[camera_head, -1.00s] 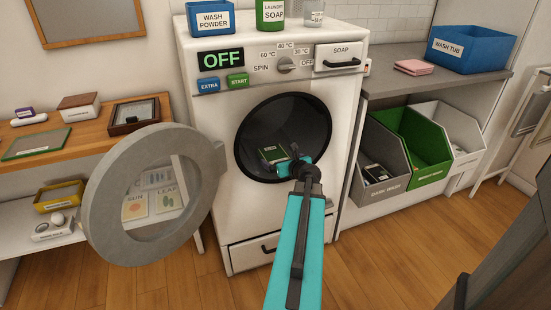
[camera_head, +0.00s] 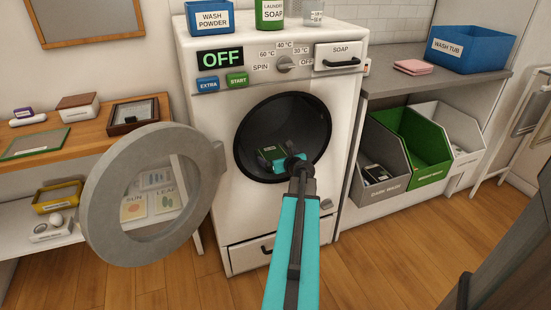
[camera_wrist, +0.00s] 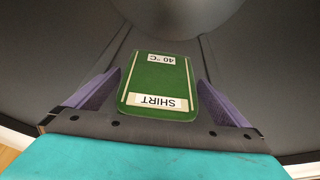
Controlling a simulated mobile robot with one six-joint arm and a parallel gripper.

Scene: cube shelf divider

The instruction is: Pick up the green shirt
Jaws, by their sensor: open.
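The green shirt (camera_wrist: 161,82) is a flat green piece labelled "SHIRT" and "40 °C". It lies inside the dark washer drum, and its label reads upside down in the wrist view. It also shows small in the head view (camera_head: 267,155), partly hidden by my gripper. My gripper (camera_wrist: 160,85) is open inside the drum, with one purple-grey finger on each side of the shirt. Small gaps show between the shirt and the fingers. The washing machine (camera_head: 222,125) has its round door (camera_head: 103,205) swung open to the left and its display reads "OFF".
A shelf (camera_head: 85,140) with boxes stands at the left, behind the open door. Grey, green (camera_head: 428,150) and white bins stand under the counter at the right. A blue wash tub (camera_head: 474,50) sits on that counter. The drum rim surrounds my arm.

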